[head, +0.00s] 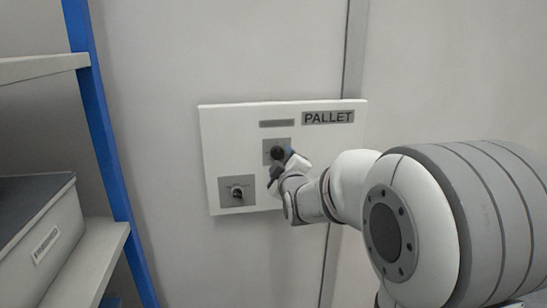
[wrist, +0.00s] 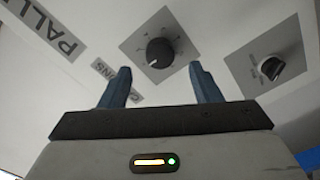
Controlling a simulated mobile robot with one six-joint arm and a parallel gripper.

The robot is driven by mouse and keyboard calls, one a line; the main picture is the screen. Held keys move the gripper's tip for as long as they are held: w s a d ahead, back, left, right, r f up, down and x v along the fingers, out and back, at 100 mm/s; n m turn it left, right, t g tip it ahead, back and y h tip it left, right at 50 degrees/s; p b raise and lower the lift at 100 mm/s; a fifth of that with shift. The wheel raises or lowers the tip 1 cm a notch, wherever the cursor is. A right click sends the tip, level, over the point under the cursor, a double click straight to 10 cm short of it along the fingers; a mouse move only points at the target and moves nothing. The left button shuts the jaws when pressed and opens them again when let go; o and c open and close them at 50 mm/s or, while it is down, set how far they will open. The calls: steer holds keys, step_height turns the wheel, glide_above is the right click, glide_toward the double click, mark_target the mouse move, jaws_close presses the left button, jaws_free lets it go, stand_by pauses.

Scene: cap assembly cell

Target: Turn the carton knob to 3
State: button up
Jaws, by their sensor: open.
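The carton knob (wrist: 160,52) is a round dark knob on a grey square plate with small marks around it. In the head view the knob (head: 278,152) sits in the upper middle of the white panel (head: 222,130). My gripper (wrist: 160,72) is open in the wrist view. Its two blue fingers point at the plate, apart from each other, with the knob showing between and just beyond their tips. In the head view my gripper (head: 282,166) is at the knob and partly covers its plate. Which number the knob points to is too small to tell.
A second switch (head: 238,192) on a grey plate is at the panel's lower left; this switch shows at right in the wrist view (wrist: 271,67). A PALLET label (head: 328,117) is at the top right. A blue-posted shelf (head: 95,110) with a grey bin (head: 45,235) stands at left.

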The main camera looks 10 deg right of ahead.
mark_target(277, 155)
steer(key=shift+w, duration=1.85)
steer(key=shift+c, duration=0.4)
steer(key=c, duration=0.9)
steer(key=shift+a, duration=0.15)
steer(key=shift+f, duration=0.1)
